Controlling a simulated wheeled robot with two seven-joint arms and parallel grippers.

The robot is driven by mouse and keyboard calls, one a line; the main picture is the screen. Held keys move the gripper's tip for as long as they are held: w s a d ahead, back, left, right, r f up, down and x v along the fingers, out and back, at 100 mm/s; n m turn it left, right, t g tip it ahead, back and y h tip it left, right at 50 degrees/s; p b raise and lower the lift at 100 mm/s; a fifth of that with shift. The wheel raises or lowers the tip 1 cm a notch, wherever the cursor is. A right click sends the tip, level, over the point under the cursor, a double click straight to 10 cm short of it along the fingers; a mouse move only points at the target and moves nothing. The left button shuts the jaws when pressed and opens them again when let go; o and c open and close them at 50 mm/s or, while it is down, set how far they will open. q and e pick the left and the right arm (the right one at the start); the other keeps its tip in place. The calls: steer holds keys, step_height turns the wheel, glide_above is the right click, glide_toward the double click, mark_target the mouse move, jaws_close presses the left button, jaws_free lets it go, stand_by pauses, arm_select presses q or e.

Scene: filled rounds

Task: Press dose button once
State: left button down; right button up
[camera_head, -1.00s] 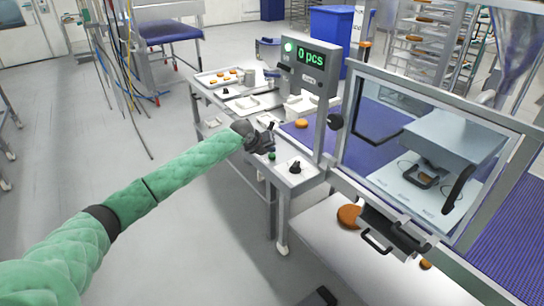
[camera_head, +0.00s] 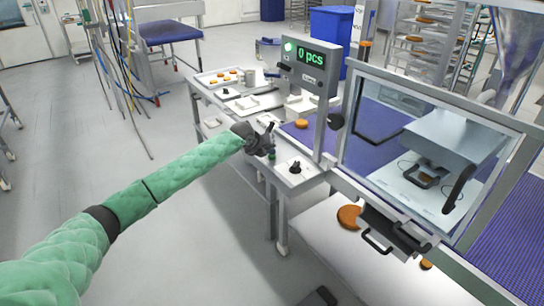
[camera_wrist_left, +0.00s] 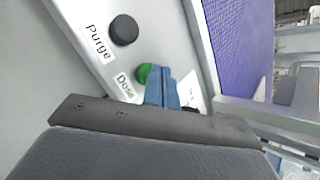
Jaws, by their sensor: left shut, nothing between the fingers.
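The green dose button (camera_wrist_left: 143,73) sits on a pale panel beside the printed word "Dose" in the left wrist view. It also shows as a small green spot (camera_head: 271,155) in the head view, just below my left gripper (camera_head: 268,143). The left gripper's blue fingers (camera_wrist_left: 162,90) are closed together with nothing between them. In the wrist view their tips overlap the button's right edge; I cannot tell whether they touch it. The display (camera_head: 311,57) reads "0 pcs". My right gripper is not in view.
A black button (camera_wrist_left: 124,30) labelled "Purge" is close to the dose button. A black knob (camera_head: 295,167) stands on the panel at right. A framed clear guard (camera_head: 430,150) and a purple conveyor (camera_head: 300,134) lie to the right.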

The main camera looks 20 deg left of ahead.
mark_target(270, 156)
arm_select(q)
steer(key=shift+f, duration=0.4)
stand_by(0.5)
steer(key=shift+r, duration=0.1)
steer(key=shift+r+p, duration=0.35)
steer(key=shift+r, duration=0.55)
steer(key=shift+r, duration=0.1)
steer(key=shift+r+p, duration=1.4)
steer(key=shift+r, duration=1)
